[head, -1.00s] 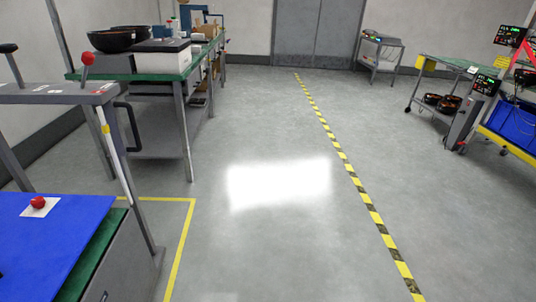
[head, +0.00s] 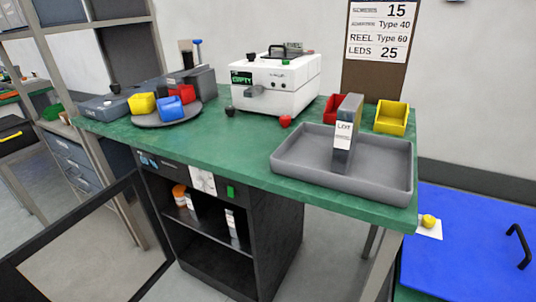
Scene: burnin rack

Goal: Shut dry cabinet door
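The dry cabinet (head: 276,232) is a black box with shelves under the green-topped bench in the head view. Its door (head: 152,222), a black frame around a clear pane, stands wide open, swung out to the left and toward me. The lower left part of the door runs out of the picture. Inside the cabinet are an orange-and-white container (head: 180,195) and a white bottle (head: 231,222) with a dark label. My gripper is not in view.
The green bench top (head: 225,150) carries a white instrument (head: 275,85), a grey tray (head: 390,182), coloured bins and a round turntable (head: 166,117). A grey rack post (head: 100,165) stands behind the door.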

